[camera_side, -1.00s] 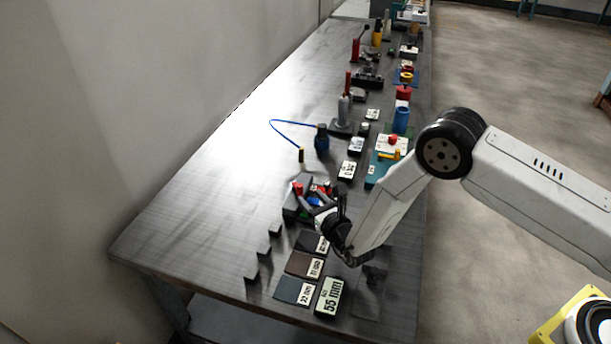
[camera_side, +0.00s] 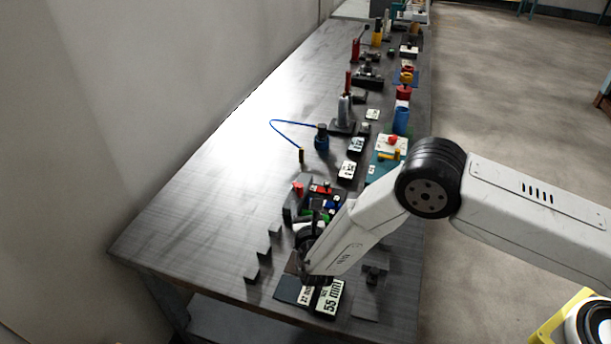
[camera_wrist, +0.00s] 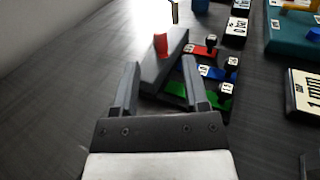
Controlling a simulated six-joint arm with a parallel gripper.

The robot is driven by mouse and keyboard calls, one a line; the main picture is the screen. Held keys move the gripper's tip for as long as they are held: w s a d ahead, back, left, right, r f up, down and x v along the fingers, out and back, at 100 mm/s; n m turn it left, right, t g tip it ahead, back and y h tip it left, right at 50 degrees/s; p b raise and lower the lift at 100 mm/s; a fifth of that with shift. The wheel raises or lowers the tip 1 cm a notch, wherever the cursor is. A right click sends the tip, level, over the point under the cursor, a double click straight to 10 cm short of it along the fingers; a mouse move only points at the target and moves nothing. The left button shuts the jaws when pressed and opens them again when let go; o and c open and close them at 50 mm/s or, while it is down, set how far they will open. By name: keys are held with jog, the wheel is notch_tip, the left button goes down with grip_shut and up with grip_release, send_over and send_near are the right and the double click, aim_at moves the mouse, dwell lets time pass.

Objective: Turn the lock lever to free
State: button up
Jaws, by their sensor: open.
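A dark grey block with a red peg (camera_wrist: 160,44) on top stands ahead of my gripper (camera_wrist: 160,63) in the wrist view. Beside it is a dark unit with a red strip (camera_wrist: 203,51), a blue strip (camera_wrist: 213,73) and a green strip (camera_wrist: 178,88), with dark knobs and white number labels. I cannot tell which part is the lock lever. My gripper is open, and its fingers appear on both sides of the near part of the grey block. In the side view the red peg (camera_side: 298,188) shows behind my gripper, which hides part of the unit.
Label plates, one reading 55 mm (camera_side: 329,298), lie below my gripper. Several small dark blocks (camera_side: 264,255) stand in a row to the left. The left tabletop is bare.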

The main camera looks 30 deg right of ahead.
aim_at(300, 188)
jog(key=shift+w, duration=0.15)
jog(key=shift+x, duration=3.75)
grip_shut()
